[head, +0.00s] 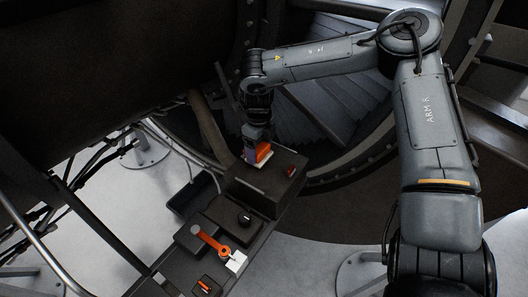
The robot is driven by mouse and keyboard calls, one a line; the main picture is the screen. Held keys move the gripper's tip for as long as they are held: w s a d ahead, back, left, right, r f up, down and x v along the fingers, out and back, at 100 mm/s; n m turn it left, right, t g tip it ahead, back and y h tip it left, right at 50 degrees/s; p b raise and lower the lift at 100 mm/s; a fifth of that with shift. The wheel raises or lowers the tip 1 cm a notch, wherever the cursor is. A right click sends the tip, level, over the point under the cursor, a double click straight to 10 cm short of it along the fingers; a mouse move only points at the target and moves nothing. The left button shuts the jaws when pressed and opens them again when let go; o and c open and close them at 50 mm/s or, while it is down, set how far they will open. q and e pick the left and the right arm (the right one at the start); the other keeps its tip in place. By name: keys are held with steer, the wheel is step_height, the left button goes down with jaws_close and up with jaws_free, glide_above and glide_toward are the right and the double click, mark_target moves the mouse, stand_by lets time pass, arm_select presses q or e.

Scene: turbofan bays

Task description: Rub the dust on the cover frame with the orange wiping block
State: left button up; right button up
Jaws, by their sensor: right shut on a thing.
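My right gripper (258,140) comes down from my right arm and points downward. It is shut on the orange wiping block (264,152), whose pale lower edge shows beneath. The block is at the back left top edge of a raised dark box (270,188); I cannot tell whether it touches the surface. I cannot make out any dust, and which dark part is the cover frame is unclear. My left gripper is not in view.
A small red switch (291,170) sits on the box. A dark open bin (188,197) and cables lie left.

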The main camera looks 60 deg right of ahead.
steer(key=shift+r, duration=0.15)
step_height(320, 180, up, 6)
steer(key=p, duration=0.4)
steer(key=shift+f+p, duration=0.2)
steer(key=shift+p, duration=0.15)
steer(key=shift+r, duration=0.1)
steer(key=shift+r, duration=0.1)
steer(key=shift+r+p, duration=0.25)
steer(key=shift+p, duration=0.1)
step_height(320, 180, up, 2)
steer(key=shift+r+p, duration=0.2)
steer(key=shift+p, duration=0.85)
